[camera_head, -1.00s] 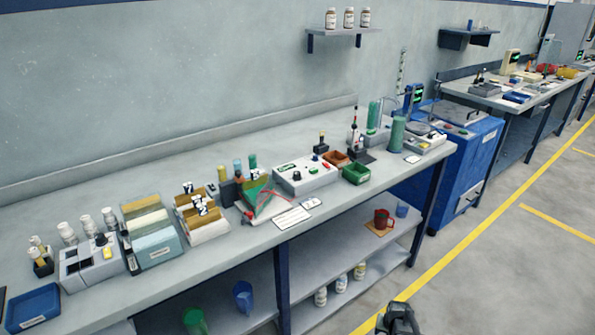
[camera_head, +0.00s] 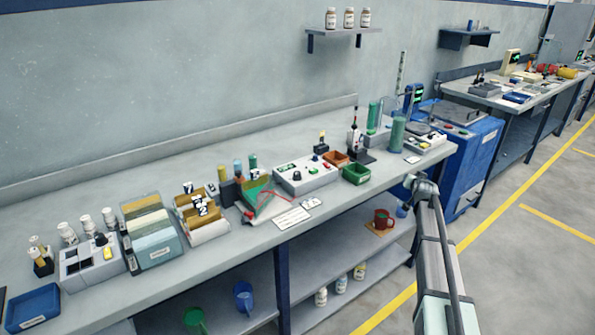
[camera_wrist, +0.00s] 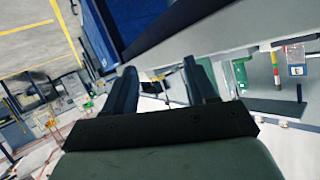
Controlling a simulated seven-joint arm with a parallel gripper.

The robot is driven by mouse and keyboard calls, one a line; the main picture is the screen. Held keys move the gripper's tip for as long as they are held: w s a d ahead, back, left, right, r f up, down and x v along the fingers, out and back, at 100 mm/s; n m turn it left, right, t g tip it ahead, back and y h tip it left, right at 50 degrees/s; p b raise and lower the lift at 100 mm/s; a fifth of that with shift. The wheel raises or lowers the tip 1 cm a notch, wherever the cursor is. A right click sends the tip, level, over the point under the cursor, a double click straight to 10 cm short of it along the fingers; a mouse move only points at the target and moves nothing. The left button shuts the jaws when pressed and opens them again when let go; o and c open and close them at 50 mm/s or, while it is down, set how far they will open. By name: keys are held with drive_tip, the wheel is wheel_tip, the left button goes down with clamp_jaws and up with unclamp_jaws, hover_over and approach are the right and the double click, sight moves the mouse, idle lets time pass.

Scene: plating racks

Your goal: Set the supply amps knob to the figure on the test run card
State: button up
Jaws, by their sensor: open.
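The supply (camera_head: 305,174) is a white box with a small green display, a black knob and a few small buttons on its top face, standing mid-bench. The knob's setting is too small to read. White cards (camera_head: 292,217) lie in front of it near the bench's front edge; their writing is not legible, so I cannot tell which is the test run card. My gripper (camera_head: 412,181) is at the bench's front right edge, right of the supply and apart from it. In the wrist view its two dark fingers (camera_wrist: 158,85) are spread and empty.
A green bin (camera_head: 356,174) and a brown bin (camera_head: 335,158) stand right of the supply. Green cylinders (camera_head: 397,134) and a stand are farther right. File racks (camera_head: 152,235) fill the left. A red mug (camera_head: 382,218) sits on the lower shelf.

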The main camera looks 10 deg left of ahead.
drive_tip(key=w+a+r+n+y, duration=0.1)
drive_tip(key=w+a+r+n, duration=0.2)
drive_tip(key=r, duration=0.4)
drive_tip(key=w+a+r+y, duration=0.1)
drive_tip(key=w+a+r, duration=0.35)
drive_tip(key=r, duration=0.25)
wheel_tip(320, 180, up, 7)
drive_tip(key=n+g+h, duration=0.1)
drive_tip(key=n+g, duration=1.2)
drive_tip(key=n, duration=0.5)
hover_over(298, 172)
wheel_tip(298, 172, down, 13)
drive_tip(key=shift+s+r, duration=0.1)
clamp_jaws()
